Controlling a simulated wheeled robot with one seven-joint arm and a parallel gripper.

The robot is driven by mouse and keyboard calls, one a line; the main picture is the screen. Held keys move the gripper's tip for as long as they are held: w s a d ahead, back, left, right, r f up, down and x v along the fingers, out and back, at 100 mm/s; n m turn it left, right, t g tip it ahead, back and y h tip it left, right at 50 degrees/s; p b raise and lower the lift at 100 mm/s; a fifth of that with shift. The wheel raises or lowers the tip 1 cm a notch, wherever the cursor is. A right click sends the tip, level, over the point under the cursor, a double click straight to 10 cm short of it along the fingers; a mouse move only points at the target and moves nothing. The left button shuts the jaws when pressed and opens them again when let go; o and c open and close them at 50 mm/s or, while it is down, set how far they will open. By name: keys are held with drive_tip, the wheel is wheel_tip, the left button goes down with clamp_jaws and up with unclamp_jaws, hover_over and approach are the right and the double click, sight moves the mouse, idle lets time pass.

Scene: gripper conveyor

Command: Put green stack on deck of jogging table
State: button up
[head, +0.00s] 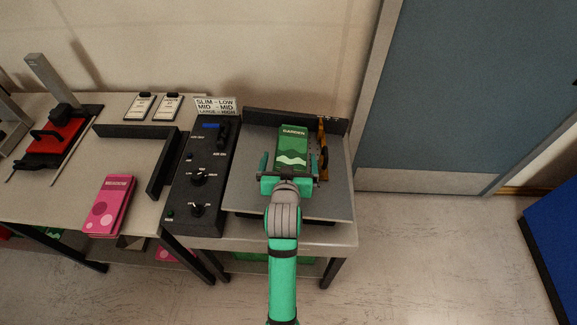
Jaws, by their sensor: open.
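The green stack (292,150), with "GARDEN" on its top cover and a pale wave pattern, lies on the grey deck of the jogging table (245,186). It sits toward the deck's back right, near the dark back fence (270,116) and the side fence with a yellow part (323,150). I cannot tell whether it touches either fence. My gripper (290,172) is open at the stack's near end, with one green finger on the left and the other on the right. My wrist covers part of the deck in front.
A dark control panel (205,165) with knobs stands left of the deck. Further left, a pink stack (110,205) lies on the table near a black L-shaped fence (155,150). A red and black device (60,138) stands at far left. Open floor lies to the right.

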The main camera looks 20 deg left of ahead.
drive_tip(key=shift+v, duration=2.05)
